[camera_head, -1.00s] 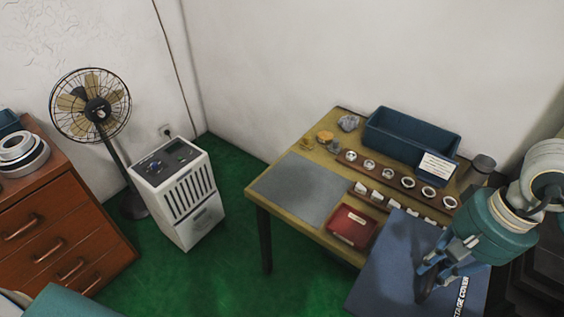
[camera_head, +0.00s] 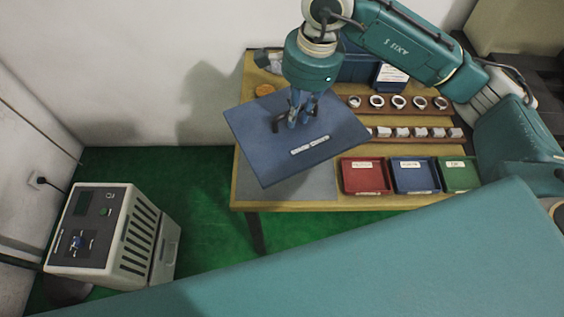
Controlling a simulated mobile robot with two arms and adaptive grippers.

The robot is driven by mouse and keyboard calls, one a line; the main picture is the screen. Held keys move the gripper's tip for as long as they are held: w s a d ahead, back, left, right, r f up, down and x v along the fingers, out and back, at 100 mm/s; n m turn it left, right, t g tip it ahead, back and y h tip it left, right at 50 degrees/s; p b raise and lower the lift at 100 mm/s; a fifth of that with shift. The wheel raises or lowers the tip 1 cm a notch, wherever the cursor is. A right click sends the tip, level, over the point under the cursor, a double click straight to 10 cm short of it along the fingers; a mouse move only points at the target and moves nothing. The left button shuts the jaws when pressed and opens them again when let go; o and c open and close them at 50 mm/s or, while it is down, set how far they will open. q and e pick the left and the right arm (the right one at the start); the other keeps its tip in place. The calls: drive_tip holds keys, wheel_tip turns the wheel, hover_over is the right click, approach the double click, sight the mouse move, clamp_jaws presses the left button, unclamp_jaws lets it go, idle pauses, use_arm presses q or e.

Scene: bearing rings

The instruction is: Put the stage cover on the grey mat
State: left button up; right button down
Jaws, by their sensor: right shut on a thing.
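The stage cover (camera_head: 250,138) is a flat blue panel with a small pale label. My right gripper (camera_head: 293,122) is shut on it near its middle and holds it over the left part of the wooden table. The grey mat (camera_head: 312,190) lies on the table under the cover. Only its front strip shows, and the cover hides the rest. The cover looks turned relative to the mat and apart from it. My left gripper is not in view.
Red (camera_head: 364,177), blue (camera_head: 413,176) and green (camera_head: 459,175) trays stand right of the mat. Racks of rings (camera_head: 398,102) and white blocks (camera_head: 402,133) lie behind them. A dark blue bin (camera_head: 360,68) stands at the back. A white appliance (camera_head: 110,235) stands on the floor at left.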

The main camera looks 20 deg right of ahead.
drive_tip(key=w+m, duration=0.1)
drive_tip(key=m, duration=0.2)
drive_tip(key=w+m+b, duration=0.1)
drive_tip(key=shift+w+a+f+m+t, duration=0.3)
drive_tip(key=shift+w+f+t, duration=0.05)
drive_tip(key=shift+t, duration=0.05)
drive_tip(key=shift+w+f+m+h, duration=0.15)
drive_tip(key=shift+m+h, duration=0.15)
drive_tip(key=f+p, duration=0.1)
drive_tip(key=f, duration=0.9)
drive_tip(key=f+p, duration=0.2)
drive_tip(key=f, duration=0.7)
drive_tip(key=shift+w+a+f, duration=0.1)
drive_tip(key=shift+a+f, duration=0.1)
drive_tip(key=shift+f, duration=0.15)
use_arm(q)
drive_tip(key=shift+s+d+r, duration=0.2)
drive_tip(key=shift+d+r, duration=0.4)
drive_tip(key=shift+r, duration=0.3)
use_arm(e)
drive_tip(key=shift+f, duration=0.15)
drive_tip(key=c, duration=1.7)
unclamp_jaws()
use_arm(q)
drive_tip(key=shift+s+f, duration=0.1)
use_arm(e)
drive_tip(key=shift+o, duration=0.2)
